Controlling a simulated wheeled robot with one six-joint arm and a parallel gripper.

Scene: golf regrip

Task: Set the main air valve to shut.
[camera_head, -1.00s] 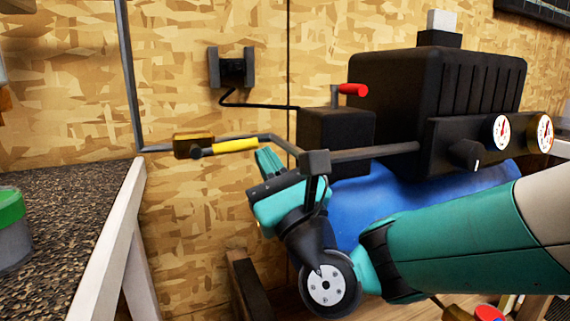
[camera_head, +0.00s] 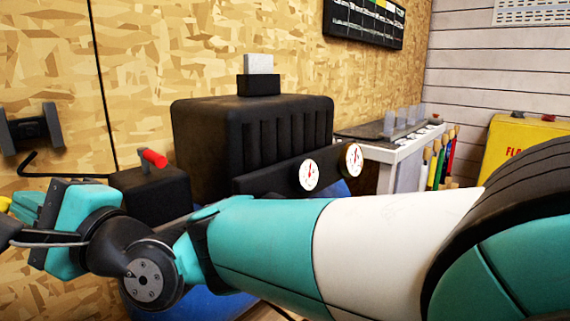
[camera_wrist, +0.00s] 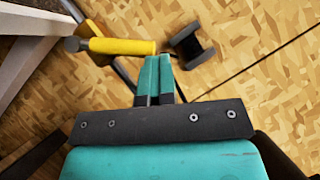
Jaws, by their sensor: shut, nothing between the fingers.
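The valve with the yellow lever (camera_wrist: 122,46) is on a grey pipe along the wooden wall. In the wrist view the lever lies nearly level across the picture, its pivot end at the left. In the head view only the tip of the yellow lever (camera_head: 5,203) shows at the left edge; the valve body is out of that view. My gripper (camera_wrist: 157,59) is shut and empty, its teal fingertips close to the lever's right end. I cannot tell whether they touch it. In the head view my gripper (camera_head: 28,208) is at the left, partly behind my wrist.
A black compressor (camera_head: 250,128) with two white-faced gauges (camera_head: 309,175) stands behind my arm. A red handle (camera_head: 154,158) sits on its smaller black box (camera_head: 150,190). A black wall bracket (camera_wrist: 190,46) is right of the lever. A pale bench leg (camera_wrist: 30,60) is at left.

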